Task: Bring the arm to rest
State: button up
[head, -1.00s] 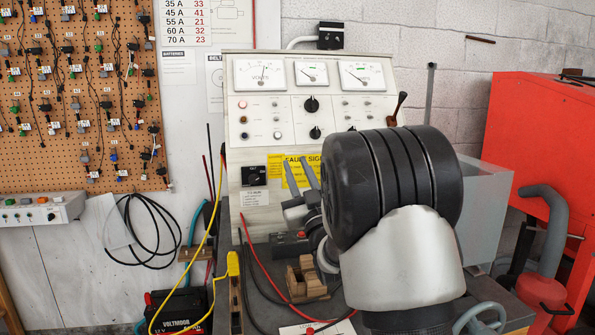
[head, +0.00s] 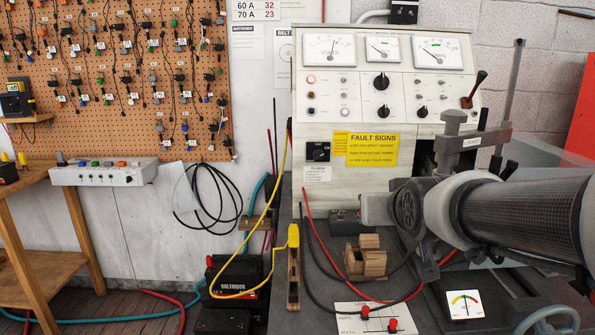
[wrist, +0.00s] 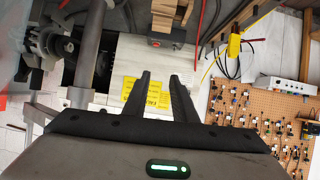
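My gripper (wrist: 160,77) shows in the wrist view, its two dark fingers apart with nothing between them. The white test panel and its yellow fault-signs label (wrist: 148,93) lie beyond the fingers. In the head view my arm (head: 520,215) reaches in from the right, low over the bench. I cannot make out the gripper's fingers there. An alternator-like part with a dark round pulley (head: 408,208) sits beside the arm, in front of the test panel (head: 325,110).
A metal clamp (head: 470,145) stands behind the arm. A wooden block (head: 364,258), a yellow-topped tool (head: 293,250), leads and a meter card (head: 464,305) lie on the bench (head: 415,310). A black battery (head: 240,280) stands left of it. The pegboard (head: 120,75) hangs at left.

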jog(key=s+a+f+g, duration=0.1)
jog(key=s+f+g, duration=0.25)
jog(key=s, duration=0.75)
jog(key=s+a+f+g, duration=0.2)
jog(key=s+f+g, duration=0.15)
jog(key=s, duration=0.75)
notch_tip(320, 180, up, 26)
jog(key=p, duration=2.7)
jog(key=shift+s+d+r+p, duration=0.15)
jog(key=shift+s+r+p, duration=0.05)
jog(key=shift+s+p, duration=0.15)
